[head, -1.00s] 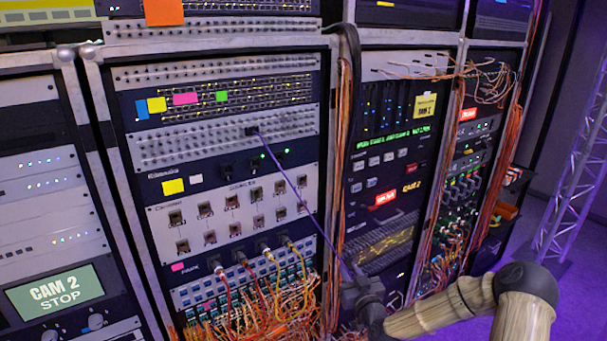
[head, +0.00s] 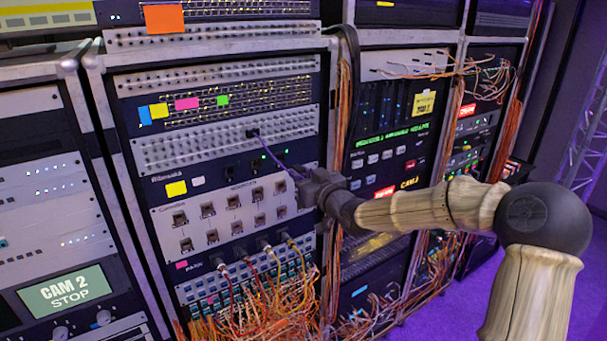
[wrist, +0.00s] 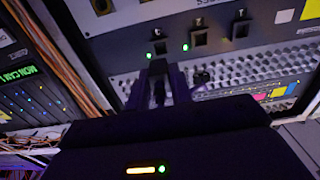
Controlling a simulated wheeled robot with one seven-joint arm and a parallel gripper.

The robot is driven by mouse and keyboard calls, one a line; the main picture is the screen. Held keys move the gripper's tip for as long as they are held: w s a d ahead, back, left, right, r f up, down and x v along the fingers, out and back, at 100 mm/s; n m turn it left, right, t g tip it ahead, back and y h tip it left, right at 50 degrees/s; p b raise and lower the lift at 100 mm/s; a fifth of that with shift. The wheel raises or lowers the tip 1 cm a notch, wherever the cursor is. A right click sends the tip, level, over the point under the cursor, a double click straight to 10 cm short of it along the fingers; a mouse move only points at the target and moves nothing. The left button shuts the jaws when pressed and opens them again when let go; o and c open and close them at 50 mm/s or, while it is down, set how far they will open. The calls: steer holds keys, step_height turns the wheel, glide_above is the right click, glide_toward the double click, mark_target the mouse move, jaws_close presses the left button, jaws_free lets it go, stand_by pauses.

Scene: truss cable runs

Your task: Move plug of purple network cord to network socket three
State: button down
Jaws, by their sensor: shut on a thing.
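My gripper (head: 312,187) is shut on the plug of the purple cord, in front of the rack; it also shows in the wrist view (wrist: 160,82). The plug (wrist: 158,92) is a dark shape between the fingers, mostly hidden. The purple cord (head: 273,157) runs up-left from my gripper to a black connector (head: 252,133) in a grey perforated panel. A row of dark sockets (head: 256,166) lies below that panel, just left of my gripper. In the wrist view, the sockets (wrist: 200,38) lie beyond the fingertips, with two green lights lit.
A light panel of square connectors (head: 232,215) is below the socket row. Orange and yellow cables (head: 262,300) bunch at the rack's foot. Loose orange cords hang along the upright (head: 335,250) beside my arm. Open floor (head: 460,300) is at right.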

steer(key=shift+w+a, duration=0.1)
steer(key=shift+p+x, duration=0.35)
steer(key=shift+x, duration=0.8)
steer(key=p+x, duration=0.1)
steer(key=x, duration=0.2)
steer(key=shift+w+a, duration=0.1)
steer(key=shift+w+b, duration=0.1)
steer(key=shift+b, duration=0.55)
stand_by(0.5)
steer(key=shift+w+a, duration=0.25)
steer(key=shift+w, duration=0.1)
stand_by(0.8)
steer(key=shift+s+a, duration=0.1)
steer(key=shift+s, duration=0.1)
